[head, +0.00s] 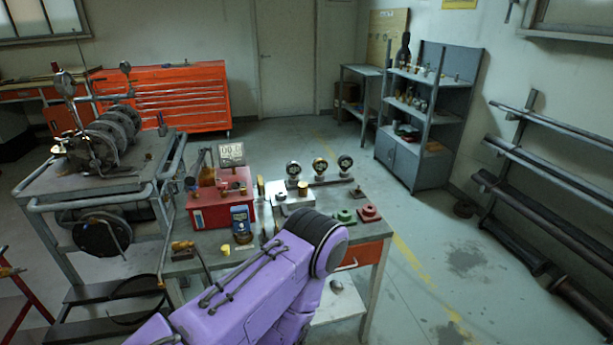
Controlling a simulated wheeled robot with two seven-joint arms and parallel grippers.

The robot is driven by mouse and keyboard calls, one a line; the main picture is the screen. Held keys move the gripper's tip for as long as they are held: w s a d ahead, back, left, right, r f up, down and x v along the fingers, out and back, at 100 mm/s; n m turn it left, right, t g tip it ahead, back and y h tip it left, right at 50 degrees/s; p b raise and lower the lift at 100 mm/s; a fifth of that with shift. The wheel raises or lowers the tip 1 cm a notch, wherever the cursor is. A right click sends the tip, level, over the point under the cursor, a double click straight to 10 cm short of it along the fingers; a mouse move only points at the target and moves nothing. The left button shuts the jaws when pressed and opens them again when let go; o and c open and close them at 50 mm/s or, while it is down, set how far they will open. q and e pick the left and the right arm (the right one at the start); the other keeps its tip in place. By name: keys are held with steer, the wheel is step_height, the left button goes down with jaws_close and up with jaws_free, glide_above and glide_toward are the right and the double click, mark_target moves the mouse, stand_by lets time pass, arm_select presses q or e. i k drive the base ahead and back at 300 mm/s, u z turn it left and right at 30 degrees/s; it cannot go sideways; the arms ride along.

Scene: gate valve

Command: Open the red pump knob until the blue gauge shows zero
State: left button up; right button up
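A red pump box (209,212) stands on the workbench near the middle, with a white-faced gauge (231,154) on top whose reading is too small to read surely. A small blue gauge (241,219) stands at its front right; its reading is not legible. A red round knob or flange (369,212) lies at the right of the bench, beside a green one (345,216). I cannot tell which part is the pump knob. My purple arm covers the bench's front; neither gripper shows.
Three round dial gauges (320,165) stand on a bar at the back of the workbench (372,240). A metal cart (50,185) with machinery is at left. A red tool chest (160,95), grey shelves (418,110) and a pipe rack (550,195) line the walls. Floor at right is mostly clear.

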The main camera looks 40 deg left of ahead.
mark_target(222, 185)
steer(key=z, duration=0.8)
steer(key=k, duration=0.85)
steer(key=u, duration=1.6)
steer(key=i, duration=0.45)
